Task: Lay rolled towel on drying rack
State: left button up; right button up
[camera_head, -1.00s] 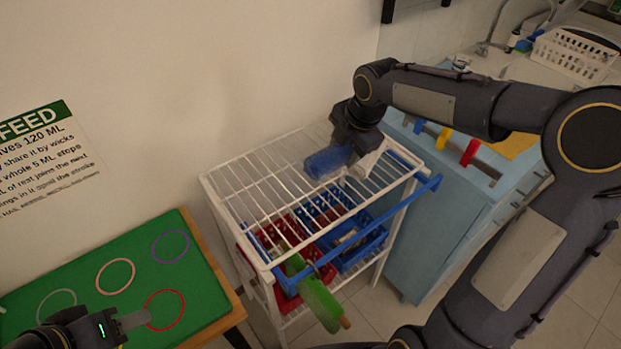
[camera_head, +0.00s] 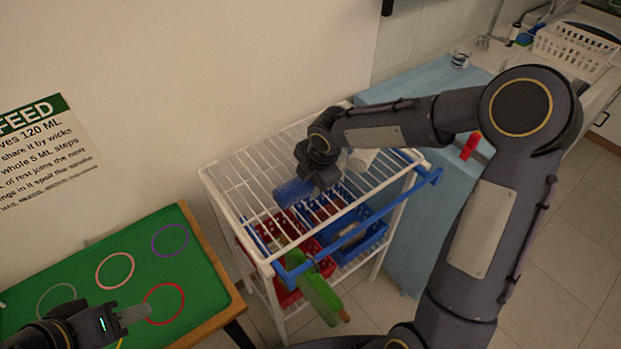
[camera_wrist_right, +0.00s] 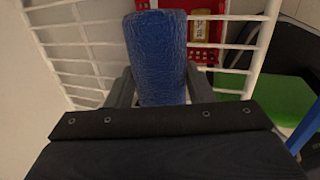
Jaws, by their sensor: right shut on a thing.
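In the right wrist view the towel (camera_wrist_right: 157,60) sits between the two fingers, over the rack's bars (camera_wrist_right: 75,53). I cannot tell whether it touches the bars. My left gripper (camera_head: 125,318) is over the lower left of the green board, and its finger gap is unclear.
Red (camera_head: 282,288) and blue (camera_head: 372,228) baskets sit under the rack top. A green bottle-like object (camera_head: 320,295) hangs at the front. A white roll (camera_head: 362,160) lies on the rack's right side. The green board (camera_head: 210,290) with coloured rings is at left; a blue cabinet (camera_head: 410,250) is at right.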

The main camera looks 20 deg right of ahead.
jog(key=o, duration=1.1)
jog(key=shift+c, duration=0.2)
jog(key=s+d+r+m, duration=0.2)
jog(key=s+r+m, duration=0.1)
jog(key=s+r, duration=0.3)
jog(key=s+d+r+m, duration=0.2)
jog(key=s+r, duration=0.2)
jog(key=r, duration=0.3)
jog(key=s+f+m+t+y, duration=0.2)
jog(key=s+m, duration=1.4)
jog(key=m, duration=0.2)
jog(key=shift+s+d+m+y, duration=0.25)
jog(key=shift+s+m+y, duration=0.05)
jog(key=shift+m, duration=0.1)
